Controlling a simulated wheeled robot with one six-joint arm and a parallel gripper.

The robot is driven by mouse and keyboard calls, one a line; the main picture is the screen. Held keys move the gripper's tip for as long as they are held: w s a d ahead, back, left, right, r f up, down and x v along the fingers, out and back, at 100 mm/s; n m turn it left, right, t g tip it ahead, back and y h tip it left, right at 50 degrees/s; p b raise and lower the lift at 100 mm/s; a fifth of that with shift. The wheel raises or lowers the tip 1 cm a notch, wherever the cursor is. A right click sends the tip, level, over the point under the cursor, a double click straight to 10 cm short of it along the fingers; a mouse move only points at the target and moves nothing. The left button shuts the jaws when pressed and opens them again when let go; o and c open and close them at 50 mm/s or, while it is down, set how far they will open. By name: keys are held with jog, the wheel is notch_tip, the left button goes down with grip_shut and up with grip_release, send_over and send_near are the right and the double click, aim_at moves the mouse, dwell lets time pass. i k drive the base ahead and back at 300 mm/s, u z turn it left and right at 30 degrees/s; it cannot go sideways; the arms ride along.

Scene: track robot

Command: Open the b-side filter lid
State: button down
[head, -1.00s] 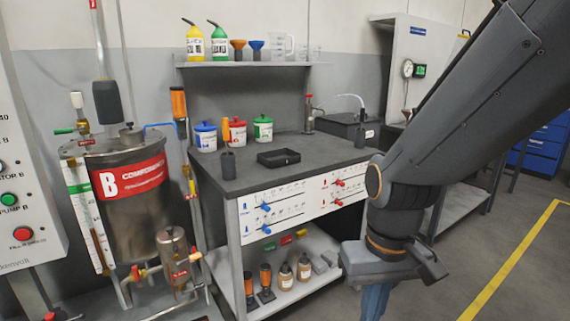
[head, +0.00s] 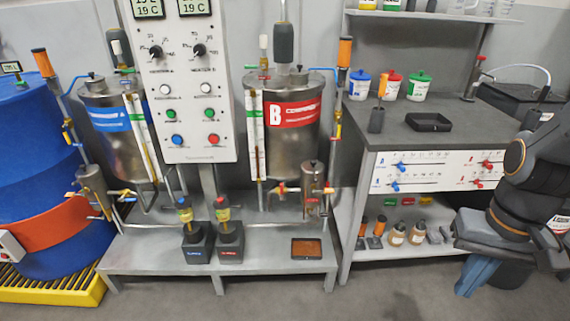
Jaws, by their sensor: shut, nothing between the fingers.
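The b-side filter (head: 313,190) is a small steel canister with a red label, standing at the lower right of the B tank (head: 291,140). Its lid (head: 312,165) is on top with a small dark knob and looks shut, though it is small in the view. My gripper (head: 466,291) hangs at the lower right of the head view with its blue fingers pointing down. It is shut and empty, in front of the workbench's right end and well to the right of the filter.
The workbench (head: 440,140) stands between the filter and my arm. A blue drum (head: 40,150) stands at the left. The floor in front is clear.

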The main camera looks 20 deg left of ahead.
aim_at(314, 170)
jog(key=u, duration=1.1)
jog(key=i, duration=1)
jog(key=u, duration=0.15)
